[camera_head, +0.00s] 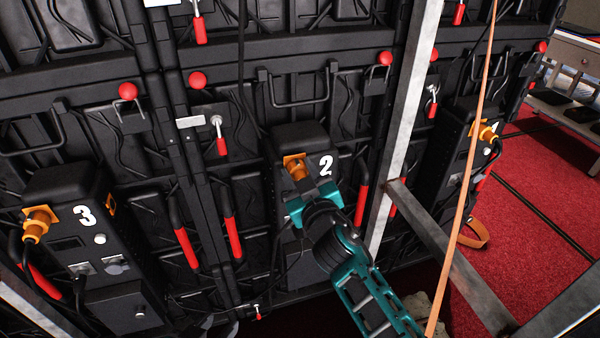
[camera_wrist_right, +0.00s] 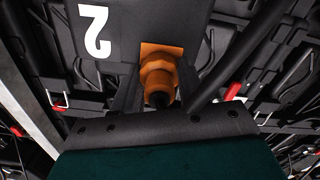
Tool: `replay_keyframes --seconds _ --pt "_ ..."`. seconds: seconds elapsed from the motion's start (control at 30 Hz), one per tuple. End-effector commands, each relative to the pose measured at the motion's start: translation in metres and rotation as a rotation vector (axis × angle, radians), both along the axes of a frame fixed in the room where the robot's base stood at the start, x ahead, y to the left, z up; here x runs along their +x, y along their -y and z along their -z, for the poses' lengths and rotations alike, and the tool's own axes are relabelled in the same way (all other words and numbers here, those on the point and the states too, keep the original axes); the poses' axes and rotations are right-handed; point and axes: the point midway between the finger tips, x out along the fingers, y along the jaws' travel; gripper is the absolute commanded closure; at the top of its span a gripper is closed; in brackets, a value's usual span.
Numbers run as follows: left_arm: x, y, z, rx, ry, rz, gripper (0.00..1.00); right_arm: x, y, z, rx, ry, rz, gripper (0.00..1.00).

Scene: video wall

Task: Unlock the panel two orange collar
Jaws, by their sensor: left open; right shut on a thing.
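The panel two box (camera_head: 298,136) is black with a white "2" and stands upright in the middle of the head view. Its orange collar (camera_head: 297,168) sits on an orange plate on the box face. My right gripper (camera_head: 303,180) is at the collar. In the right wrist view the collar (camera_wrist_right: 158,78) is between the fingers of my right gripper (camera_wrist_right: 158,92), which is shut on it. A dark cable end shows in the collar's near end.
A box marked "3" (camera_head: 70,215) with its own orange connector (camera_head: 38,223) stands at left. Another box with an orange connector (camera_head: 488,131) is at right. Metal frame bars (camera_head: 405,110) and an orange strap (camera_head: 470,170) stand right of my right arm. Red carpet (camera_head: 540,190) lies beyond.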

Motion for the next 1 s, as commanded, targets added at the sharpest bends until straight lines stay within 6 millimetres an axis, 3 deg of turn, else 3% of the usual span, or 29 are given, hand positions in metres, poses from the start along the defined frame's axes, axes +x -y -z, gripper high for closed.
replay_keyframes --seconds 0.7,1.0 --pt "0.0017 0.0024 -0.0052 -0.010 0.003 -0.006 0.57 0.0007 -0.0044 -0.0074 -0.521 0.189 -0.004 0.88" --pt "0.0022 0.0023 -0.0061 -0.010 0.004 -0.007 0.57 0.0003 -0.0054 -0.0070 -0.652 0.232 -0.005 0.88"
